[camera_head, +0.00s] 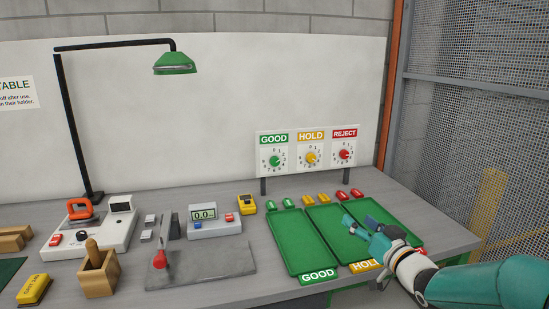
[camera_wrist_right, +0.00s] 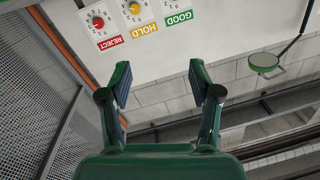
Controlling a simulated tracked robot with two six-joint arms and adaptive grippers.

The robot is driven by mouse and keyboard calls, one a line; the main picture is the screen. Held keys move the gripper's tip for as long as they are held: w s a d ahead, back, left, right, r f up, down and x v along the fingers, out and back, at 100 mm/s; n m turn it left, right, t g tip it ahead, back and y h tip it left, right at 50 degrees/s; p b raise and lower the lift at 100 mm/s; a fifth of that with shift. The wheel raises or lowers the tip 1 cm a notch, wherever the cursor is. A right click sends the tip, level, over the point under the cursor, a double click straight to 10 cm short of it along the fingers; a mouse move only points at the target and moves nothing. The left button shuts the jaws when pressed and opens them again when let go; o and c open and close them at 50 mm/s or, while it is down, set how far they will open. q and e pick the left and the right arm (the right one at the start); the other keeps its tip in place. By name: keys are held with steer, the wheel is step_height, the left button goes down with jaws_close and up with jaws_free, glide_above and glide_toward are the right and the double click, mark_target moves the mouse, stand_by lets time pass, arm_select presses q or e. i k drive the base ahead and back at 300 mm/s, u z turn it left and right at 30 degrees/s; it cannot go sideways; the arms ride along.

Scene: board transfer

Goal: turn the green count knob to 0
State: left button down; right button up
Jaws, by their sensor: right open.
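The green count knob (camera_head: 275,161) sits on the GOOD dial of a white panel at the back of the table. Its pointer setting is too small to read. The yellow HOLD knob (camera_head: 311,158) and the red REJECT knob (camera_head: 344,154) are to its right. My right gripper (camera_head: 362,222) is over the green trays, in front of and below the panel, apart from the knobs. In the right wrist view my right gripper (camera_wrist_right: 159,85) is open and empty, and the panel appears upside down, with the GOOD label (camera_wrist_right: 178,18) at the top. My left gripper is not in view.
Green trays (camera_head: 290,243) lie below the panel, with green, yellow and red pieces behind them. A lamp (camera_head: 175,62), a scale display (camera_head: 204,214) and a wooden holder (camera_head: 98,272) stand to the left. A mesh fence (camera_head: 475,120) is on the right.

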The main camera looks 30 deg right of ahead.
mark_target(274, 160)
steer(key=i, duration=0.9)
steer(key=u, duration=0.05)
